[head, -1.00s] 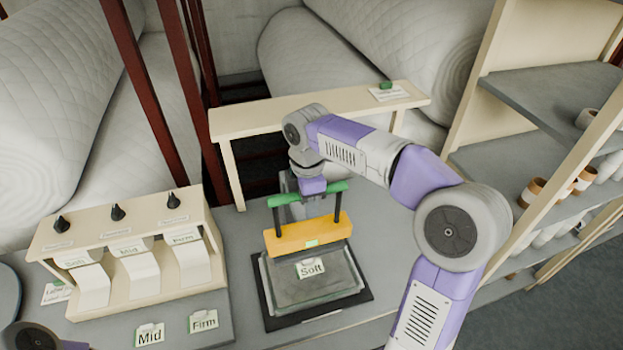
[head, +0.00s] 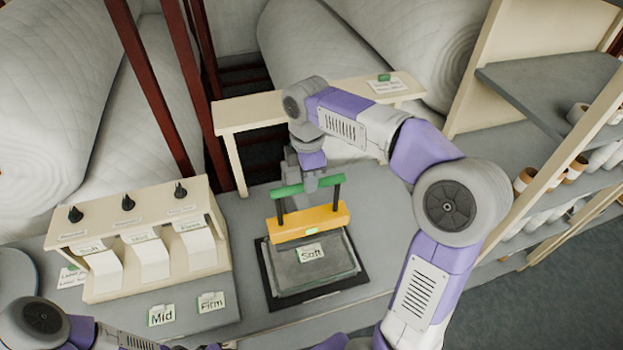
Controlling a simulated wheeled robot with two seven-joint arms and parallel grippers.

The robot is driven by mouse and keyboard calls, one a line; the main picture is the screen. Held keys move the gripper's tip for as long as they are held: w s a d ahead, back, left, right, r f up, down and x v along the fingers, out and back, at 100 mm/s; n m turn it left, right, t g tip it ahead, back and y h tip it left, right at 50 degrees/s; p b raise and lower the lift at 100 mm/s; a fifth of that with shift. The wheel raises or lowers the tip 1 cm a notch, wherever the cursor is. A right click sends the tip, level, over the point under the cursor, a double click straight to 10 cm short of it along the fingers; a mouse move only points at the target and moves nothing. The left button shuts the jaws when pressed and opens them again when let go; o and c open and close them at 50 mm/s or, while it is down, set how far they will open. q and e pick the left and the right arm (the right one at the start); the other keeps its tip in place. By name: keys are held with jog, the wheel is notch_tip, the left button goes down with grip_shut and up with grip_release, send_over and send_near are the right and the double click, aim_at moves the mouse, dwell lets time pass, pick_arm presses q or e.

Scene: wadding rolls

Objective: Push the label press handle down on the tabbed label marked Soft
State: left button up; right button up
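The label press has a green handle bar (head: 308,186) on two dark posts, an orange head (head: 309,222) and a grey pad on a black base (head: 350,281). The tabbed label marked Soft (head: 311,253) lies on the pad, in front of the orange head. My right gripper (head: 308,184) is above and behind the green handle, at its middle. The handle and the gripper's own body hide its fingertips, so I cannot tell if it is open or shut. My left arm shows at the bottom left; its gripper is not in view.
Labels marked Mid (head: 161,315) and Firm (head: 211,302) lie on the table left of the press. A cream label dispenser (head: 140,240) stands behind them. A cream raised shelf (head: 270,110) is behind the press, and a shelf rack (head: 545,100) stands at the right.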

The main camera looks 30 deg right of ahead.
dwell(0.4)
jog(key=shift+r+p, duration=1.25)
jog(key=shift+r, duration=0.05)
notch_tip(320, 180, up, 5)
jog(key=p, duration=0.4)
jog(key=shift+f, duration=0.15)
jog(key=shift+r, duration=0.65)
